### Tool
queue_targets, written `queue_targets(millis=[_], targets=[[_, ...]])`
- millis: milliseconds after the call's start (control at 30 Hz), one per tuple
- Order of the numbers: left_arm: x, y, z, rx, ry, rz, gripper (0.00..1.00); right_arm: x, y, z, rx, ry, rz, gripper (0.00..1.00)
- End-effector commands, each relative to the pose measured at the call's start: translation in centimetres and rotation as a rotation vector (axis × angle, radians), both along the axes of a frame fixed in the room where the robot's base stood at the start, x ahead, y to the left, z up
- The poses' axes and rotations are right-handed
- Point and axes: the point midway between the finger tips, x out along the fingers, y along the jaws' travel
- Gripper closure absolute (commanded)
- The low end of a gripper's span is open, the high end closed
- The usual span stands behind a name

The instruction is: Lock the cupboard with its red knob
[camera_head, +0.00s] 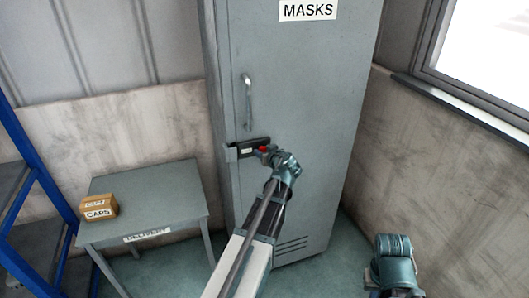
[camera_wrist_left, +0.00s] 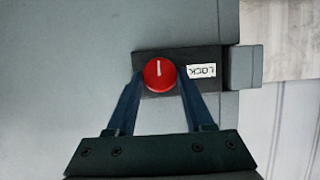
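The grey cupboard (camera_head: 297,95) stands upright with its door flush and a MASKS sign on top. A dark lock plate (camera_head: 247,148) sits across the door's left edge. The red knob (camera_head: 264,149) is on this plate. In the left wrist view, the red knob (camera_wrist_left: 160,74) has a white line that runs up and down, at right angles to the LOCK label (camera_wrist_left: 202,71) beside it. My left gripper (camera_wrist_left: 160,78) is at the knob, one finger on each side, with what look like narrow gaps. My right arm shows at the lower right, but its fingers do not.
A vertical door handle (camera_head: 247,88) is above the lock plate. A grey table (camera_head: 150,199) stands left of the cupboard with a CAPS box (camera_head: 98,207) on it. A blue rack (camera_head: 38,165) is at the far left. A window ledge (camera_head: 460,103) is at right.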

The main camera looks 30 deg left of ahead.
Motion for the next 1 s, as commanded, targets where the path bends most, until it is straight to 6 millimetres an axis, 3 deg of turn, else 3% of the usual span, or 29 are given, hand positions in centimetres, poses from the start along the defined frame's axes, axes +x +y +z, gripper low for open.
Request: queue_targets(millis=[33,200,567,1000], targets=[[0.0,0.0,0.0,0.0,0.0,0.0,0.72,0.0,0.0,0.0,0.0,0.0,0.0,1.0],[0.0,0.0,0.0,0.0,0.0,0.0,1.0,0.0,0.0,0.0,0.0,0.0,0.0,1.0],[0.2,-0.1,-0.1,0.049,0.055,0.0,1.0,0.0,0.0,-0.2,0.0,0.0,0.0,1.0],[0.5,-0.4,-0.4,0.292,0.341,0.0,1.0,0.0,0.0,-1.3,0.0,0.0,0.0,1.0]])
